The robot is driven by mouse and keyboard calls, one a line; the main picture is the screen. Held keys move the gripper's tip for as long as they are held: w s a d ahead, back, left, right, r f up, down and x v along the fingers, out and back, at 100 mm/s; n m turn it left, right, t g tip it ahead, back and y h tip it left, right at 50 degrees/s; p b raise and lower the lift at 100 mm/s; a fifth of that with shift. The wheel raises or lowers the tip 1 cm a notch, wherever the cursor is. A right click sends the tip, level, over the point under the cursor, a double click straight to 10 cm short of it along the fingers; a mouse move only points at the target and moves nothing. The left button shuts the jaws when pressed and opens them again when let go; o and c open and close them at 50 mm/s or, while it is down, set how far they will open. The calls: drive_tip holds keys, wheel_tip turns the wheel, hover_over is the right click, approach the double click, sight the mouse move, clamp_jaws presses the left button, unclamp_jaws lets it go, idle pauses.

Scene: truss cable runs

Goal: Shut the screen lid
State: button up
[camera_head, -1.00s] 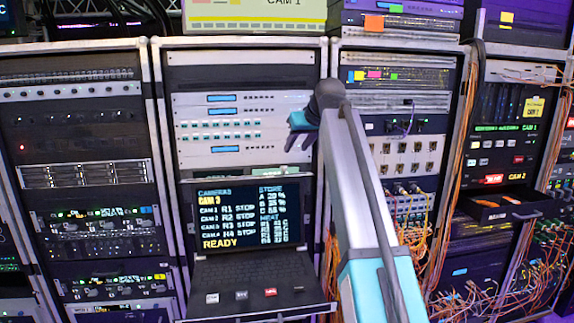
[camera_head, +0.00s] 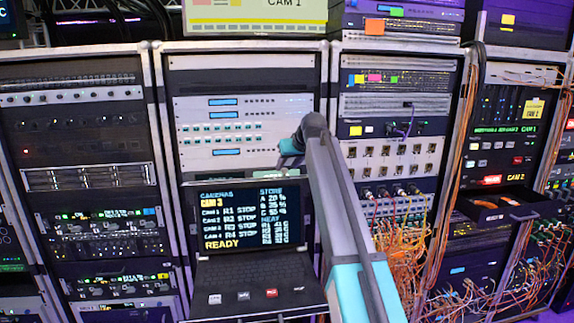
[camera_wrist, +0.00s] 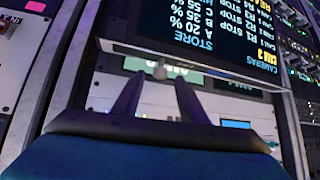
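The screen lid (camera_head: 250,218) stands open above its dark keyboard base (camera_head: 258,280) in the middle rack; its display shows CAMERAS, STORE and READY. In the wrist view the lid (camera_wrist: 215,32) appears upside down at the top right. My gripper (camera_head: 289,155) is just above the lid's top edge near its right corner; its fingertips are not clear there. In the wrist view my gripper (camera_wrist: 159,82) has its two dark fingers apart, with nothing held between them. The fingertips are close to the lid's edge; I cannot tell whether they touch it.
White rack units (camera_head: 222,135) are behind my gripper. Orange cables (camera_head: 400,250) hang at the right of the lid. An open drawer (camera_head: 492,203) sticks out farther right. The space in front of the keyboard is clear.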

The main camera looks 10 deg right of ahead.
drive_tip(key=shift+x, duration=1.1)
clamp_jaws()
